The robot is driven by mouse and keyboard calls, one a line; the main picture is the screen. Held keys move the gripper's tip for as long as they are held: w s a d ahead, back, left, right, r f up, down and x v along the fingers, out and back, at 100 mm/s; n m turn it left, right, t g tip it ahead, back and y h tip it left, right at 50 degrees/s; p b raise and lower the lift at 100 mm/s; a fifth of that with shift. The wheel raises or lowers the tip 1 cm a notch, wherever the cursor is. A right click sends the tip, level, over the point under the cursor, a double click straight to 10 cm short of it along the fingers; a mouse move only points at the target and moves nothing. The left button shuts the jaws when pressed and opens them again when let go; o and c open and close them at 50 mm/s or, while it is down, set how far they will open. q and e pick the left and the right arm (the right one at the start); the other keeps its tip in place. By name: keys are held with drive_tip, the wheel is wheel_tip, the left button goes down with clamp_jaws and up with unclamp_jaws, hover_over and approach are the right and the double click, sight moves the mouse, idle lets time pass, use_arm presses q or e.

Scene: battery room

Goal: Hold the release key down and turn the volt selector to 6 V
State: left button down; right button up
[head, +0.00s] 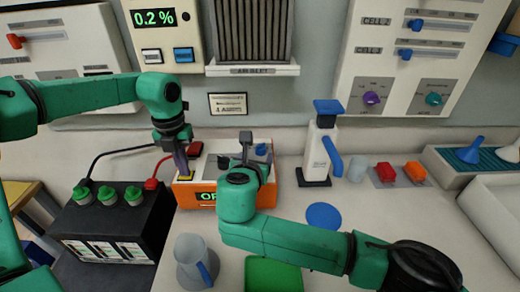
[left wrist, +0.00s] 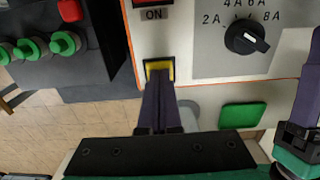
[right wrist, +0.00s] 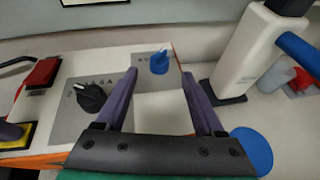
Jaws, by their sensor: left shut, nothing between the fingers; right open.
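My right gripper (right wrist: 159,76) is open, fingertips either side of the knob in that view, apparently not touching.
A black knob (left wrist: 247,38) with an ampere scale and a red switch (right wrist: 43,73) are on the same panel. A black battery (head: 110,220) stands left. A white stand with a blue handle (right wrist: 245,50) is close on the right. A jug (head: 190,262) stands in front.

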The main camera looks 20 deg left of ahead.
sight(261, 149)
drive_tip(key=x, duration=0.6)
drive_tip(key=shift+w+a, duration=0.15)
drive_tip(key=shift+w, duration=0.15)
clamp_jaws()
